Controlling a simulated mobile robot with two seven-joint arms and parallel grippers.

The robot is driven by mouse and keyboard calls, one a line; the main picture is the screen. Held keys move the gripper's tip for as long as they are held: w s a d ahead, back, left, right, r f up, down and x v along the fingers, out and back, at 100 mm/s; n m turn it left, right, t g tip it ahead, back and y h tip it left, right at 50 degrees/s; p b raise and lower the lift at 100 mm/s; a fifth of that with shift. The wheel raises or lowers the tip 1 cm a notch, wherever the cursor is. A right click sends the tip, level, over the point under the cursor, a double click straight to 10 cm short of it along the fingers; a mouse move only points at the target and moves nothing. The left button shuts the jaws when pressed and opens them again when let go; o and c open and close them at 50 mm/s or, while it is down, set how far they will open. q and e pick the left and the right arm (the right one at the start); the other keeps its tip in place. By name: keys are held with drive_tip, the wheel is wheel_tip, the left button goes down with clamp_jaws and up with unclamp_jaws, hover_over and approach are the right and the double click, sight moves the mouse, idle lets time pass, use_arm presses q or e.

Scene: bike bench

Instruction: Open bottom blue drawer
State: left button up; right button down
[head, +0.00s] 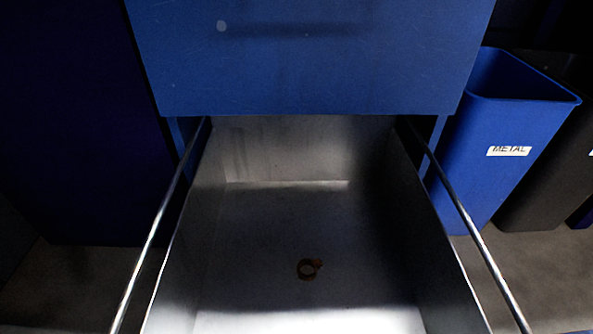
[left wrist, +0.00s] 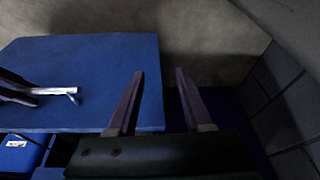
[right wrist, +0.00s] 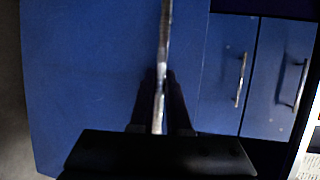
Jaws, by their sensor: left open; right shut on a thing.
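The bottom blue drawer is pulled out in the head view, showing its bare metal inside (head: 270,235) and side rails. Its blue front panel shows in the left wrist view (left wrist: 110,70) and the right wrist view (right wrist: 85,80). My right gripper (right wrist: 162,95) is shut on the drawer's metal handle (right wrist: 165,40); the handle (left wrist: 62,91) also shows in the left wrist view. My left gripper (left wrist: 158,75) is open and empty near the edge of the front panel. Neither gripper shows in the head view.
A closed blue front (head: 310,60) is above the drawer. A blue bin labelled METAL (head: 510,120) stands at right beside a dark bin (head: 550,160). Other blue fronts with handles (right wrist: 241,80) show in the right wrist view.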

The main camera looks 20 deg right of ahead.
drive_tip(key=shift+s+a, duration=0.15)
drive_tip(key=shift+s, duration=0.35)
drive_tip(key=shift+s+a, duration=0.15)
drive_tip(key=shift+s, duration=0.35)
drive_tip(key=c, duration=0.9)
unclamp_jaws()
drive_tip(key=p+v, duration=0.1)
drive_tip(key=v, duration=0.9)
drive_tip(key=shift+p, duration=0.4)
drive_tip(key=shift+w+r, duration=0.1)
drive_tip(key=shift+w, duration=0.05)
